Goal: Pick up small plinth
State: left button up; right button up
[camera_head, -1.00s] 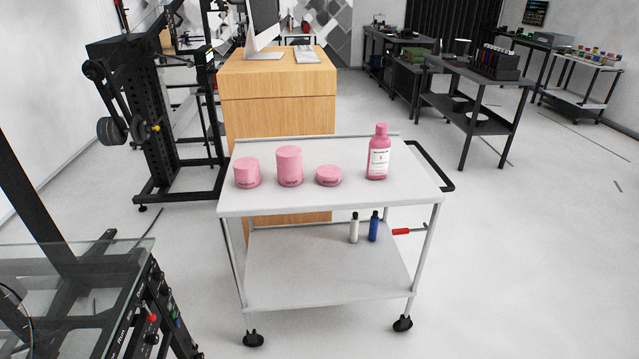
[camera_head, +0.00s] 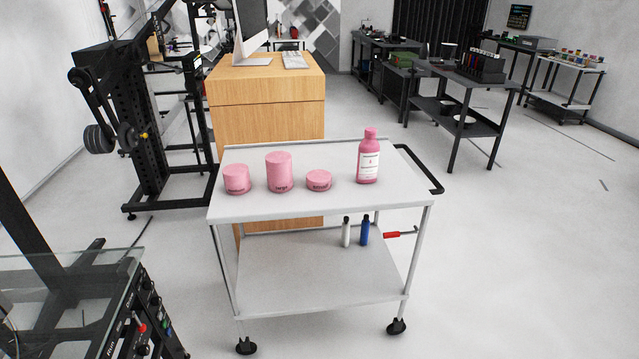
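Three pink cylindrical plinths stand in a row on the top shelf of a white cart (camera_head: 330,205). The shortest one, the small plinth (camera_head: 318,181), is a flat disc on the right of the three. The tallest plinth (camera_head: 279,172) is in the middle. A medium plinth (camera_head: 237,179) is on the left. A pink bottle (camera_head: 368,157) with a white label stands upright to the right of the small plinth, apart from it. Neither of my grippers is in view.
The cart's lower shelf holds a white bottle (camera_head: 346,232), a blue bottle (camera_head: 365,231) and a red-handled tool (camera_head: 393,235). A glass-topped table (camera_head: 60,290) is at the near left. A wooden desk (camera_head: 268,115) stands behind the cart. Floor at the right is clear.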

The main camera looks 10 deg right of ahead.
aim_at(317, 181)
jog(key=i+l, duration=0.2)
jog(key=l, duration=0.15)
jog(key=i+l+u, duration=0.1)
jog(key=l, duration=0.3)
jog(key=i+l, duration=0.5)
jog(key=l, duration=0.25)
jog(key=i+l+u, duration=0.1)
jog(key=l, duration=0.3)
jog(key=i+l, duration=0.3)
jog(key=l+u, duration=0.05)
jog(key=l, duration=0.05)
